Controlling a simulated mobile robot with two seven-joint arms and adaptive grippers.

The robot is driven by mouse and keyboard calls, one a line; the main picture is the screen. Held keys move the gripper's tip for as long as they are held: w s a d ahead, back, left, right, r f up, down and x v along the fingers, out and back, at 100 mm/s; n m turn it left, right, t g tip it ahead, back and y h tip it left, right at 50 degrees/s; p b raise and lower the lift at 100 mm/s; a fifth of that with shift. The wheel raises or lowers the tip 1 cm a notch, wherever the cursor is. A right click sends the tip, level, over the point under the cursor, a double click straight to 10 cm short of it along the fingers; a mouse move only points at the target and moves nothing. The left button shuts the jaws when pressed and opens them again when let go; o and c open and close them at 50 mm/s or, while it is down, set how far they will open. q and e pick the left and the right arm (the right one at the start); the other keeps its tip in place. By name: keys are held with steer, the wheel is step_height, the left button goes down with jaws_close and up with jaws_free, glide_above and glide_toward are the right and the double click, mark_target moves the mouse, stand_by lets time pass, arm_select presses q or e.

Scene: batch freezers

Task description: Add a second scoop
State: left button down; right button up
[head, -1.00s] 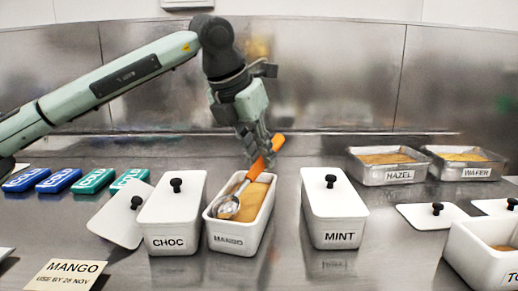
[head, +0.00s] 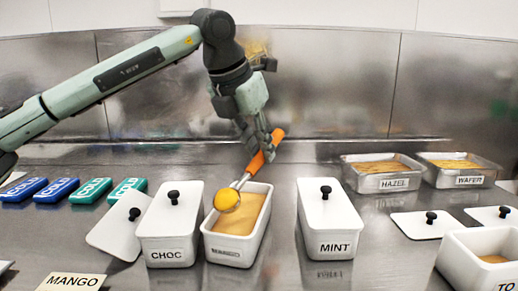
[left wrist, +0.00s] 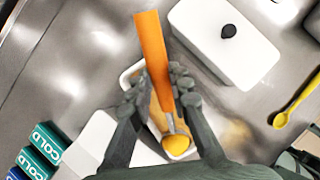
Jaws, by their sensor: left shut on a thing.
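My left gripper (head: 258,137) is shut on the orange handle of the scoop (head: 266,148), above the back of the open mango tub (head: 229,253). The scoop slants down to the left, and its bowl holds a rounded yellow-orange ball (head: 227,200) over the tub's left side. The tub holds orange-yellow ice cream (head: 246,214). In the left wrist view the fingers (left wrist: 160,92) close around the orange handle (left wrist: 152,50), and the ball (left wrist: 176,145) shows at the scoop's lower end.
The lidded CHOC tub (head: 170,228) stands close on the left, with a loose lid (head: 115,232) leaning beside it. The lidded MINT tub (head: 328,220) stands right. HAZEL (head: 384,176) and WAFER (head: 460,171) trays are at back right.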

mark_target(271, 138)
arm_select(q)
steer(key=shift+r, duration=0.3)
steer(key=shift+w+d+g, duration=0.3)
steer(key=shift+w+d+r+g+y, duration=0.1)
steer(key=shift+w+d+g+y, duration=0.55)
steer(key=shift+g+y, duration=0.2)
steer(key=shift+w+d+g+y, duration=0.2)
steer(key=shift+w+g+y, duration=0.25)
